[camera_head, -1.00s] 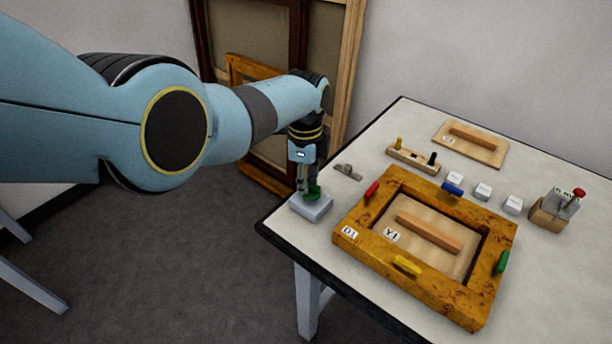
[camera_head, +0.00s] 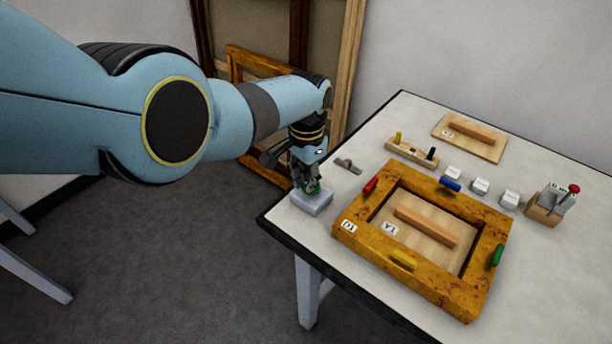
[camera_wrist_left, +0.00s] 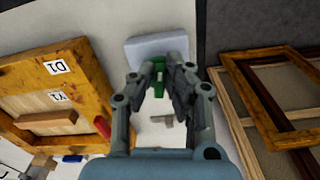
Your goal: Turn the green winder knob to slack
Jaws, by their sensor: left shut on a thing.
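The green winder knob (camera_head: 312,187) sits on a pale grey block (camera_head: 318,205) near the table's left corner. My left gripper (camera_head: 306,184) points down at it and is shut on it, one finger on each side. In the left wrist view the green knob (camera_wrist_left: 159,72) shows between the fingertips (camera_wrist_left: 158,78), with the pale block (camera_wrist_left: 148,46) beyond it. The fingers hide part of the knob. My right gripper is in neither view.
A burl-wood frame (camera_head: 365,232) with coloured clips lies right of the block. A small metal piece (camera_head: 348,166) lies behind it. Several white cubes, a wooden peg block (camera_head: 412,153) and a red-knobbed holder (camera_head: 545,208) stand farther back. Picture frames (camera_head: 262,68) lean on the wall.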

